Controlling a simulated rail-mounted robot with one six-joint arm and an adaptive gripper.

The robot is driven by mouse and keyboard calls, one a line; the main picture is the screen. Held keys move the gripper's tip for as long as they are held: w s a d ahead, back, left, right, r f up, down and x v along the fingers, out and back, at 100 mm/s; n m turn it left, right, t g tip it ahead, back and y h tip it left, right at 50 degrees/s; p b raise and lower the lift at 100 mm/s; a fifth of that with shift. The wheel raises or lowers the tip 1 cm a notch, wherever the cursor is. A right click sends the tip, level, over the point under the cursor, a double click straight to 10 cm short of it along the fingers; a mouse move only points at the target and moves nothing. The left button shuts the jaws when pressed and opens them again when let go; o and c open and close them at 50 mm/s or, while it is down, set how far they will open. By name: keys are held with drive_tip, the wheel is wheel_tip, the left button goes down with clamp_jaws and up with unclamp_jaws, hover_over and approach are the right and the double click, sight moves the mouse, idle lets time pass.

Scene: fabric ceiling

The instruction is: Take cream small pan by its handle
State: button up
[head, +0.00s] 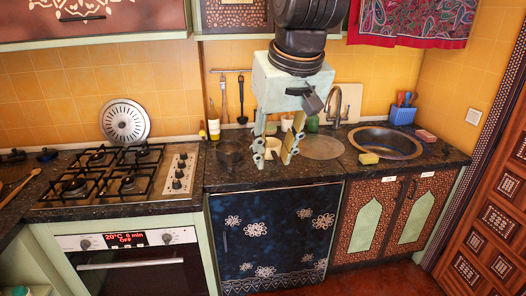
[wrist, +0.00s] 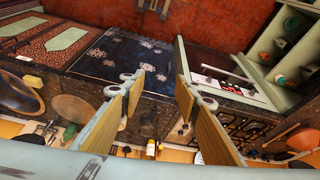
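I cannot clearly pick out a cream small pan in either view. A small pan-like vessel (head: 14,156), dark inside, sits at the far left of the counter in the head view; its colour and handle are too small to tell. My gripper (head: 272,153) hangs over the counter between the stove and the sink, fingers pointing down. It is open and empty, well to the right of that vessel. In the wrist view my gripper (wrist: 157,84) shows two fingers wide apart with nothing between them.
A gas stove (head: 120,175) is left of my gripper. A dark round pot (head: 230,153) stands close to the left finger. A round board (head: 322,147), the sink (head: 386,143) and a yellow sponge (head: 369,158) lie to the right. A wooden spoon (head: 20,187) lies far left.

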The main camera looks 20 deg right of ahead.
drive_tip(key=w+d+p, duration=0.2)
drive_tip(key=w+d, duration=0.1)
drive_tip(key=w, duration=0.6)
drive_tip(key=m+h+p, duration=0.1)
drive_tip(key=m+p, duration=0.1)
drive_tip(key=p, duration=0.7)
hover_over(276, 157)
drive_tip(key=s+a, duration=0.1)
drive_tip(key=s, duration=0.4)
wheel_tip(276, 157, down, 16)
drive_tip(key=r, duration=0.1)
drive_tip(key=shift+f, duration=0.3)
drive_tip(key=shift+x, duration=4.25)
drive_tip(key=shift+w, duration=0.1)
drive_tip(key=shift+x, duration=2.55)
drive_tip(key=shift+a, duration=0.1)
